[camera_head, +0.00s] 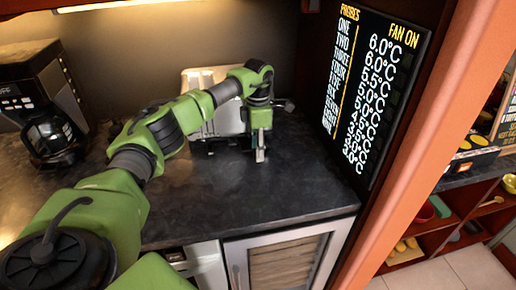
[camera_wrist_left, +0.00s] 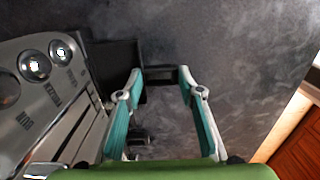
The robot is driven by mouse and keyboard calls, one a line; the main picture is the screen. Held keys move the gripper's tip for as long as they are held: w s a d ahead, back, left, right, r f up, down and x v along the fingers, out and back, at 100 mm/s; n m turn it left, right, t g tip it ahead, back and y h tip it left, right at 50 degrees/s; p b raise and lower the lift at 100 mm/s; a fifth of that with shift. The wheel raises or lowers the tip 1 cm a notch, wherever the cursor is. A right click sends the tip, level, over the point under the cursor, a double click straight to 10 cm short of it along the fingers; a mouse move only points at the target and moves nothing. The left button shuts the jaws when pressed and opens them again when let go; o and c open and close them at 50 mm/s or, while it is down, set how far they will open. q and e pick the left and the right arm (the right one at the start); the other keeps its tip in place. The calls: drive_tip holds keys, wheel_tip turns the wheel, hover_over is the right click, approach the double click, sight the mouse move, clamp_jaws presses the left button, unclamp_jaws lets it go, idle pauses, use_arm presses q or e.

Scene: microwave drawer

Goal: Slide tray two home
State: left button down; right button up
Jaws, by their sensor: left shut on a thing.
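A silver appliance (camera_head: 205,100) stands at the back of the dark counter, and its panel with round knobs (camera_wrist_left: 45,75) fills the left of the left wrist view. A dark tray-like part (camera_wrist_left: 115,62) juts out from its side. My left gripper (camera_head: 260,154) points down beside the appliance's right side. In the left wrist view its teal fingers (camera_wrist_left: 160,77) are shut on a dark block between the tips, which seems to be the tray's front or handle. No tray number is readable. The fingers hide part of it in the head view. My right gripper is out of view.
A coffee maker (camera_head: 45,105) stands at the left of the counter. A display panel (camera_head: 370,85) hangs on the right wall beside an orange post (camera_head: 430,130). The dark counter (camera_head: 290,185) is clear to the right and in front of my left gripper. A small dark piece (camera_wrist_left: 138,138) lies between the fingers.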

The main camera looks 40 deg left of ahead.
use_arm(q)
drive_tip(key=shift+w+a+r, duration=0.1)
drive_tip(key=shift+a, duration=0.05)
drive_tip(key=c, duration=1.3)
unclamp_jaws()
drive_tip(key=shift+r, duration=0.15)
drive_tip(key=shift+d+p, duration=0.4)
drive_tip(key=shift+p, duration=0.05)
drive_tip(key=shift+s+d+r+p, duration=0.15)
drive_tip(key=shift+s+d+p, duration=0.25)
drive_tip(key=shift+d, duration=0.25)
drive_tip(key=shift+s+d+r+p, duration=0.2)
drive_tip(key=shift+s+d+p, duration=0.1)
drive_tip(key=shift+d+p, duration=0.1)
drive_tip(key=shift+s+d+r+p, duration=0.25)
drive_tip(key=shift+s+d+p, duration=0.3)
drive_tip(key=shift+d, duration=0.1)
drive_tip(key=shift+s+d+r+p, duration=0.2)
drive_tip(key=shift+s+d+p, duration=0.25)
drive_tip(key=shift+s+d, duration=0.2)
drive_tip(key=shift+s+d+r+p, duration=0.25)
drive_tip(key=shift+s+d+p, duration=0.25)
drive_tip(key=shift+d, duration=0.15)
drive_tip(key=shift+s+d, duration=0.25)
drive_tip(key=shift+d, duration=0.05)
